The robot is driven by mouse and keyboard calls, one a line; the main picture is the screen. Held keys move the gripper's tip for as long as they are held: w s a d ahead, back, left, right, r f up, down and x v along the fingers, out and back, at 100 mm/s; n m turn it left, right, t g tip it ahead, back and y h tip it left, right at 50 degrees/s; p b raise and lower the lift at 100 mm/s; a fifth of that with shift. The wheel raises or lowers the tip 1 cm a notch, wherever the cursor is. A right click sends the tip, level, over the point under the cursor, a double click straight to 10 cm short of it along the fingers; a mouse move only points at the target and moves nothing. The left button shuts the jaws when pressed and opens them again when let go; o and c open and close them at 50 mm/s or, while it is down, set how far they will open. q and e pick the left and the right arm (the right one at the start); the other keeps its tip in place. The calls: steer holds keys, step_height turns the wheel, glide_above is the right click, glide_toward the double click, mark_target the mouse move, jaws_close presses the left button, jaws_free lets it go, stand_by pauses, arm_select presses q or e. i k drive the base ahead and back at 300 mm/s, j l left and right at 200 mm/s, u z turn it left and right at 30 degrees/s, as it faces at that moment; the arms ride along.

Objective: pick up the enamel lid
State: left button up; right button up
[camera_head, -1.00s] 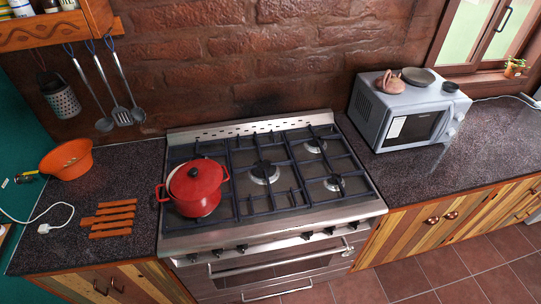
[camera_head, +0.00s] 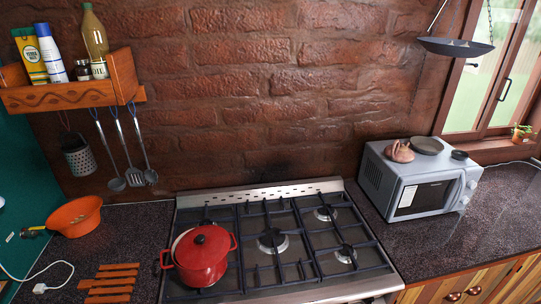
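A red enamel pot (camera_head: 201,258) with two side handles stands on the left part of the gas stove. Its red enamel lid (camera_head: 202,243) with a dark knob (camera_head: 199,239) sits on top of it, and a pale rim shows at the lid's left edge. Neither of my grippers is in the view.
The stove (camera_head: 277,247) has dark grates and bare burners right of the pot. An orange bowl (camera_head: 74,216), wooden slats (camera_head: 110,283) and a white plug (camera_head: 41,288) lie on the left counter. A microwave (camera_head: 420,184) carrying small pottery stands right. Utensils hang below a wooden shelf (camera_head: 70,97).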

mark_target(204, 247)
steer(key=j+z, duration=0.2)
steer(key=j, duration=0.2)
steer(key=k+j+z, duration=0.2)
steer(key=j, duration=0.2)
steer(key=j+z, duration=0.2)
steer(key=j, duration=0.25)
steer(key=k+j+z, duration=0.2)
steer(key=j, duration=0.15)
steer(key=i, duration=0.1)
